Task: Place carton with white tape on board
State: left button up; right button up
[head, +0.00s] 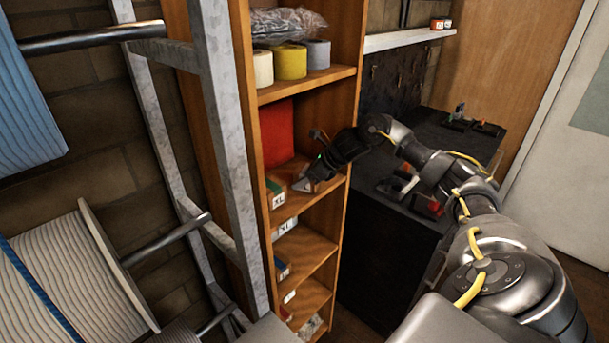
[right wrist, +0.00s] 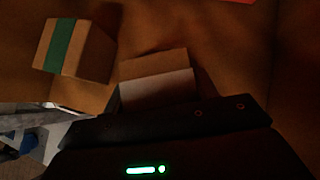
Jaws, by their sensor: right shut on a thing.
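A carton with a white face or tape (right wrist: 157,90) sits against my right gripper in the right wrist view; the fingers are dark and hard to make out. In the head view my right gripper (head: 309,178) is inside a middle compartment of the wooden shelf, shut on this carton (head: 304,185), which is mostly hidden by the gripper. A carton with green tape (right wrist: 75,50) stands beside it, apart, on the same shelf board (head: 285,172); in the head view it (head: 275,194) is at the board's front left. My left gripper is not in view.
A red box (head: 276,134) stands at the back of that compartment. Tape rolls (head: 290,62) fill the shelf above. Lower boards hold more boxes. A grey metal rack (head: 222,130) with cable spools is left; a dark workbench (head: 440,140) is right.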

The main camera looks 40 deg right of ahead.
jog(key=shift+f, duration=0.15)
jog(key=o, duration=1.1)
jog(key=shift+o, duration=0.2)
jog(key=b+v, duration=0.4)
jog(key=v, duration=0.8)
